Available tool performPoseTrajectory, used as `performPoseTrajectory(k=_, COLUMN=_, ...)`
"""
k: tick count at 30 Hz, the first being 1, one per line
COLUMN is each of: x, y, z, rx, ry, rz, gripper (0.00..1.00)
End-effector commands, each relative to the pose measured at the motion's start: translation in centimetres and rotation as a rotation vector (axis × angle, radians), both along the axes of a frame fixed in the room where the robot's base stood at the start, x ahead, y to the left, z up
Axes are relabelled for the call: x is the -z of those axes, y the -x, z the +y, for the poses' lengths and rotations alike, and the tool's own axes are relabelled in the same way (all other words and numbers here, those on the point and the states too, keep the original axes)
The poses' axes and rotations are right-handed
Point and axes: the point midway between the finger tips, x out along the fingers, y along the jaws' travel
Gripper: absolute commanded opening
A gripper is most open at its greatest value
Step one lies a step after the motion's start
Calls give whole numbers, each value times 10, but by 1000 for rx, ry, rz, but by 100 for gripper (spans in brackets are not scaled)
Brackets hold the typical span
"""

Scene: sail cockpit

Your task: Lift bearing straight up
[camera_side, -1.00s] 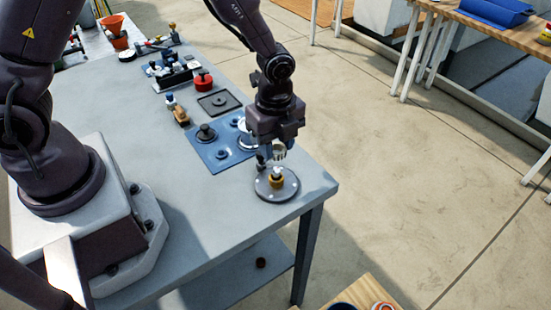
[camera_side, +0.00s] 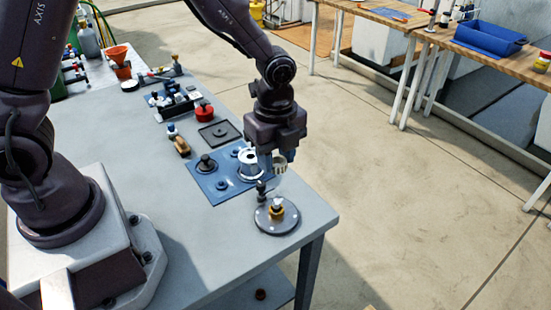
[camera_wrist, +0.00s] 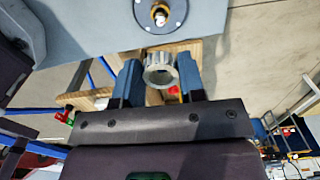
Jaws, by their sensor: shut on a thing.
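The bearing, a light grey ring (camera_wrist: 160,70), is gripped between the two blue fingertips of my gripper (camera_wrist: 152,78) in the wrist view. In the side view the bearing (camera_side: 280,167) shows as a small pale ring under my gripper (camera_side: 281,160). It is held in the air, clear above a round grey base (camera_side: 264,224) with a brass-coloured post (camera_side: 277,211) in its centre. The base sits near the table's front right corner. The base and post also show at the top of the wrist view.
A blue mat (camera_side: 207,192) with dark round parts and a pale metal cup (camera_side: 250,164) lies left of my gripper. A black square tray (camera_side: 219,134), a red pot (camera_side: 203,111) and an orange funnel (camera_side: 117,54) are farther back. The table's right edge is close to the base.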

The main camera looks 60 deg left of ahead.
Motion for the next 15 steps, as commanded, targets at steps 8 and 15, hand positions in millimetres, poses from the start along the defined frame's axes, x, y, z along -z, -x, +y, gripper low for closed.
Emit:
performPoseTrajectory(k=8, x=-15, y=-1, z=0, rx=-1, ry=0, rz=-2, gripper=14)
performPoseTrajectory(k=15, x=-23, y=0, z=0, rx=-1, ry=0, rz=-1, gripper=14)
